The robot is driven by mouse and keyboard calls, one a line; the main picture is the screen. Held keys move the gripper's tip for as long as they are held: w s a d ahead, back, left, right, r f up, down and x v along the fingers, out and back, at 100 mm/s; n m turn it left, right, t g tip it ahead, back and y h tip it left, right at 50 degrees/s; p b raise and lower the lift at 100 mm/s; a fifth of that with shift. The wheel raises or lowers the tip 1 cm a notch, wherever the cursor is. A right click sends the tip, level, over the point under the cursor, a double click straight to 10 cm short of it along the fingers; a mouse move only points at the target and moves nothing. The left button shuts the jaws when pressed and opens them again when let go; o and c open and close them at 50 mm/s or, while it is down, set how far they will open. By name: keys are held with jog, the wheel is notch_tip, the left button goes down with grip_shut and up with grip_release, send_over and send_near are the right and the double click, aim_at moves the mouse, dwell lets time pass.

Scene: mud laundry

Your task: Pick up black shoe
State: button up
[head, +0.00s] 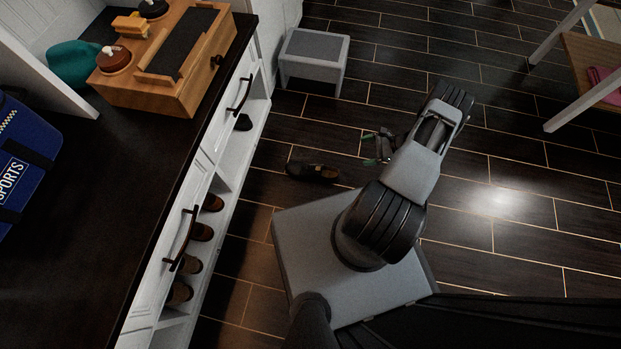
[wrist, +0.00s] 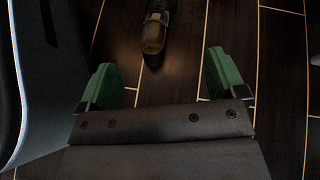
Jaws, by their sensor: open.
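A black shoe (head: 313,172) lies on the dark tiled floor, left of my arm in the head view. In the wrist view the shoe (wrist: 154,33) shows at the top centre, cut off by the frame edge, with a brownish end pointing toward my gripper. My gripper (head: 377,147) is to the right of the shoe in the head view. Its green fingers stand wide apart in the wrist view (wrist: 162,80), with nothing between them. The shoe is beyond the fingertips and apart from them.
A white cabinet (head: 212,157) stands at the left, with several shoes on its lower shelves. A wooden box (head: 165,55) and a blue bag (head: 25,165) are on its dark top. A grey-topped stool (head: 314,60) stands behind. The floor to the right is clear up to a wooden bench (head: 590,65).

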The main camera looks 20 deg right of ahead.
aim_at(332, 172)
jog(key=s+a+f+m+t+b, duration=0.2)
jog(key=s+f+m+b, duration=0.15)
jog(key=f, duration=0.75)
jog(key=x, duration=0.6)
jog(key=shift+a+f+b, duration=0.1)
jog(key=shift+f+b, duration=0.3)
jog(key=shift+f, duration=0.05)
jog(key=shift+r+b+x, duration=0.15)
jog(key=shift+b+x, duration=0.4)
jog(key=shift+x, duration=1.15)
jog(key=shift+r+b+x, duration=0.1)
jog(key=shift+b+x, duration=0.45)
jog(key=shift+x, duration=1.1)
jog(key=shift+w, duration=0.2)
